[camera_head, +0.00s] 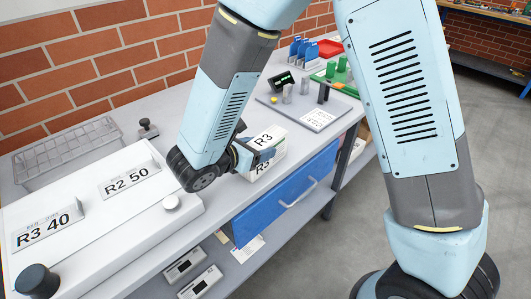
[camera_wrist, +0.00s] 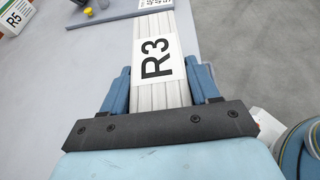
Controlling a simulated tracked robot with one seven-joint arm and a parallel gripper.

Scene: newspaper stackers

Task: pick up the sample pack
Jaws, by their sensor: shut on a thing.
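The sample pack (camera_head: 267,138) is a white block with black R3 labels, beside the front edge of the bench, above the blue drawer. In the wrist view the pack (camera_wrist: 146,97) is a ribbed white block with a white R3 label, lying lengthwise between two blue fingers. My gripper (camera_head: 250,157) is shut on the pack, one finger along each side; it also shows in the wrist view (camera_wrist: 160,88). The arm hides part of the pack in the head view. I cannot tell whether its underside touches the bench.
A white unit (camera_head: 110,225) with R3 40 and R2 50 plates stands at left, near a wire tray (camera_head: 65,155). A grey board (camera_head: 318,117) with pegs lies behind the pack. An R5 box (camera_wrist: 14,17) shows in the wrist view. The blue drawer (camera_head: 290,195) has a handle.

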